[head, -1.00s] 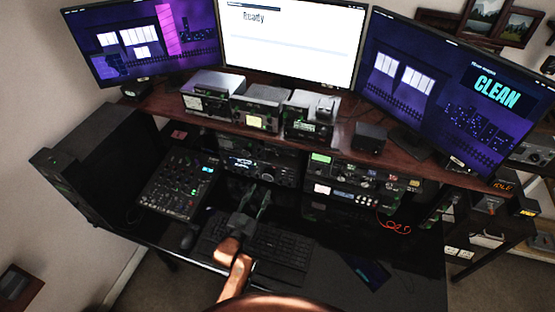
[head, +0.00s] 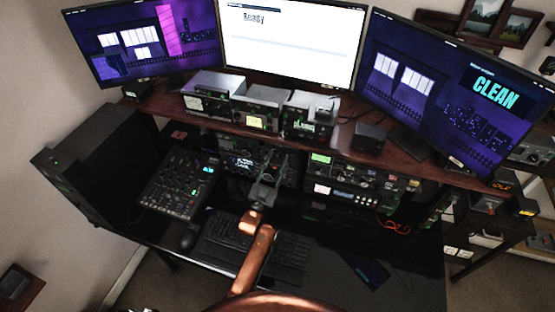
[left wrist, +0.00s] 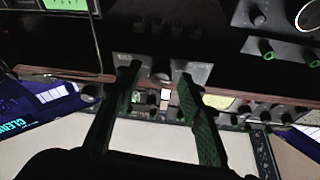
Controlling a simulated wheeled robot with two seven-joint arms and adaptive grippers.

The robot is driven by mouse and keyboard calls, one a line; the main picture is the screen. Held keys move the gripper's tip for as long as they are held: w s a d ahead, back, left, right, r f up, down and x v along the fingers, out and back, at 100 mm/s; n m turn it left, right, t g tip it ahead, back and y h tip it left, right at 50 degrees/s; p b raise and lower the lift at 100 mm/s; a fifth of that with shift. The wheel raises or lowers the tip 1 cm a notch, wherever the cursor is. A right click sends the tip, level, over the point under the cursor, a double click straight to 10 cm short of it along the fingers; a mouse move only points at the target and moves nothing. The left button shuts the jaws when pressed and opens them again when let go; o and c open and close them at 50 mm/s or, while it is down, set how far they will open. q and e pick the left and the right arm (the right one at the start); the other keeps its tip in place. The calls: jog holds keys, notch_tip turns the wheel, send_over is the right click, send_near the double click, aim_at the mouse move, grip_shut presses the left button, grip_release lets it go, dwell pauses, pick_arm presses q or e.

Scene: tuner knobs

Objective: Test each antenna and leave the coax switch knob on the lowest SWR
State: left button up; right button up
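My left gripper (head: 270,160) reaches to the front of the equipment under the shelf, its fingers apart. In the left wrist view its two fingers (left wrist: 158,75) stand open before a grey panel. A small dark knob (left wrist: 160,78) shows between the fingertips, with clear gaps on both sides. I cannot read the panel's marks or tell where the knob points. In the head view the gripper hides this spot. A small box with a lit meter (head: 256,123) stands on the shelf; its reading is too small to tell. My right gripper is not in view.
The wooden shelf (head: 400,168) overhangs the work area, and its edge crosses the left wrist view. A radio (head: 240,163) and a second stack (head: 360,183) flank the gripper. A mixer (head: 178,185), mouse (head: 187,240) and keyboard (head: 285,250) lie on the desk. Monitors read "Ready" (head: 290,45) and "CLEAN" (head: 497,92).

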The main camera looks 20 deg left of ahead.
pick_arm(q)
jog(key=shift+w, duration=0.1)
jog(key=shift+c, duration=0.6)
grip_shut()
jog(key=shift+m, duration=0.3)
jog(key=m+h+p, duration=0.1)
jog(key=m, duration=0.1)
jog(key=m+g+h, duration=0.1)
jog(key=m, duration=0.2)
jog(key=shift+a+r+m+h+p, duration=0.1)
jog(key=shift+r+m+h+p, duration=0.05)
jog(key=shift+m+h+p, duration=0.2)
jog(key=shift+m+g+h+p, duration=0.7)
jog(key=shift+m+h, duration=0.15)
jog(key=shift+m, duration=1.5)
jog(key=shift+o, duration=0.6)
grip_release()
